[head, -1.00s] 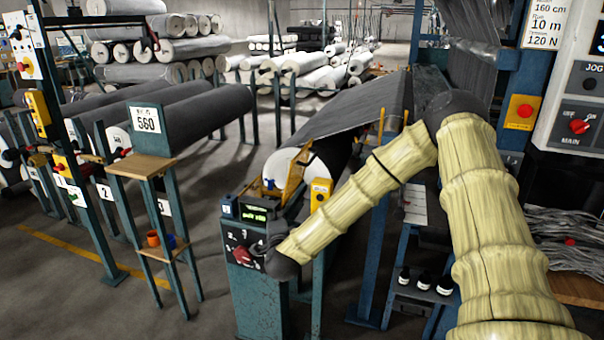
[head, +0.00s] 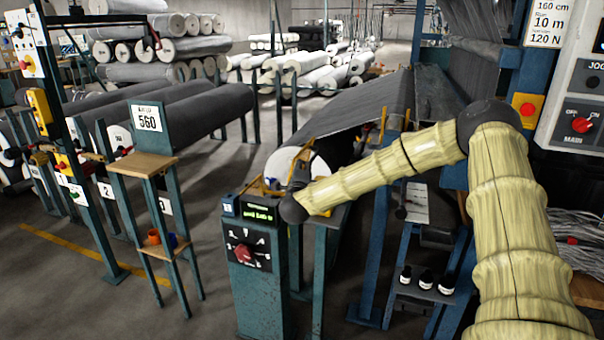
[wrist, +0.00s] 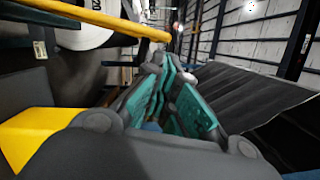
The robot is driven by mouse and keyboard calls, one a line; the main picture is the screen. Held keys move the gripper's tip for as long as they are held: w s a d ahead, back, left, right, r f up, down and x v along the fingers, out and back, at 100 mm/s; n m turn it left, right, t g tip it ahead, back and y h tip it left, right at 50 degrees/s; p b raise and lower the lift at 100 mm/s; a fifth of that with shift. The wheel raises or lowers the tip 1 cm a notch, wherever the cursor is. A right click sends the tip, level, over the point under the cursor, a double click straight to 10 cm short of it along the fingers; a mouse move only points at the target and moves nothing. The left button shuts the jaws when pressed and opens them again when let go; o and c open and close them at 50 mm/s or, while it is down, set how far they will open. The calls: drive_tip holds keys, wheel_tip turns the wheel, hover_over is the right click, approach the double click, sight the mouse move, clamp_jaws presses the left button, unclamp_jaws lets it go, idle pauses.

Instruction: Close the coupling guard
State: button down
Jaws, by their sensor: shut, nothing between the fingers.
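The coupling guard appears to be the yellow frame (head: 270,186) by the near end of the grey roll (head: 345,150), above the blue-green control post. My wrist and arm cover much of it in the head view, so its angle cannot be told. My gripper (head: 301,172) is a small dark shape at this frame, in front of the roll's white end. In the wrist view my gripper (wrist: 165,75) is shut and empty, its teal pads close together. A yellow bar (wrist: 100,18) crosses above it, close by; contact cannot be told.
The control post (head: 258,290) with a red knob and green display stands below my wrist. A yellow surface (wrist: 35,130) fills the lower left of the wrist view. A blue stand (head: 415,285) is to the right.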

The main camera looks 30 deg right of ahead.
drive_tip(key=shift+x, duration=1.05)
drive_tip(key=shift+w+a, duration=0.1)
